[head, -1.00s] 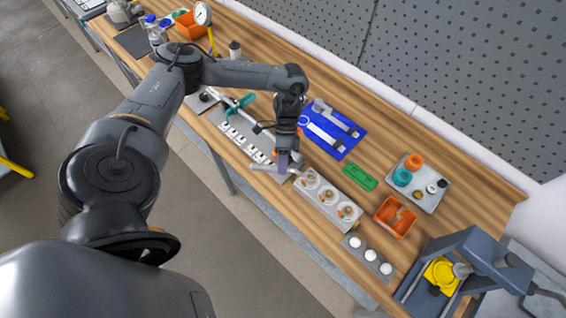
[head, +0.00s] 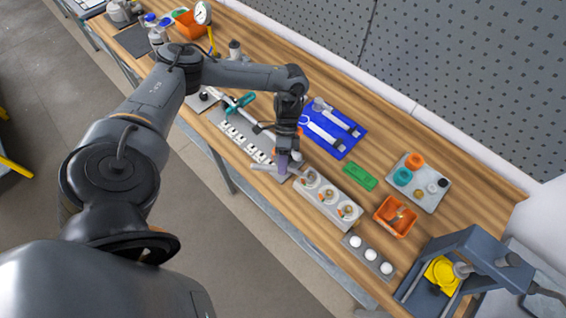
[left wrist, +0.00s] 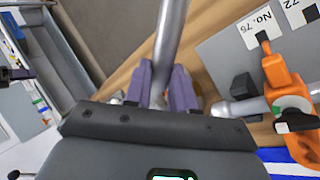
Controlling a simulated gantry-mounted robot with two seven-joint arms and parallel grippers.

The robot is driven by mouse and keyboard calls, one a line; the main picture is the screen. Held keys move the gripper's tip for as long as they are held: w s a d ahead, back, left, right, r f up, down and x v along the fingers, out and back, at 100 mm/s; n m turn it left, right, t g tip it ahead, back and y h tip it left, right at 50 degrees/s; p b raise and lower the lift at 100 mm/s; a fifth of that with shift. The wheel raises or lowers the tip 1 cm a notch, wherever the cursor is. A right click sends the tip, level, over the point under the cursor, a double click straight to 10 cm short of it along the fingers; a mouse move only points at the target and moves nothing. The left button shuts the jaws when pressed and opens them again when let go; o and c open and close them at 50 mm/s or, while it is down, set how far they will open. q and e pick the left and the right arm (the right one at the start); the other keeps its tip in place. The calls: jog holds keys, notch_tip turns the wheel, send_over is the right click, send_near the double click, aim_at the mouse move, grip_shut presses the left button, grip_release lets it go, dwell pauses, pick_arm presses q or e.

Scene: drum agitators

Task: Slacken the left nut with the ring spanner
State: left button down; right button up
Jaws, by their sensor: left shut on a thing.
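My left gripper (head: 283,165) is shut on the grey metal handle of a spanner (head: 263,167). In the left wrist view the purple fingers (left wrist: 160,92) pinch the bar-like handle (left wrist: 171,35). The spanner lies roughly level, its handle end out over the bench's front edge. Its other end is beside the left end of a pale block (head: 326,206) with three round stations, each with a brass-coloured nut. The left nut (head: 310,181) is close to the gripper. I cannot tell whether the ring sits around it.
A blue mat (head: 341,151) with wrench-like tools lies behind the gripper. A labelled grey rack (head: 237,133) is to the left. A green box (head: 360,177), an orange bin (head: 396,216), a tray of rings (head: 428,199) and a white-disc plate (head: 367,254) are to the right.

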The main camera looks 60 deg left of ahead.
pick_arm(q)
jog(key=shift+f, duration=0.4)
jog(key=shift+f+b, duration=0.4)
dwell(0.4)
jog(key=shift+p, duration=0.3)
dwell(0.3)
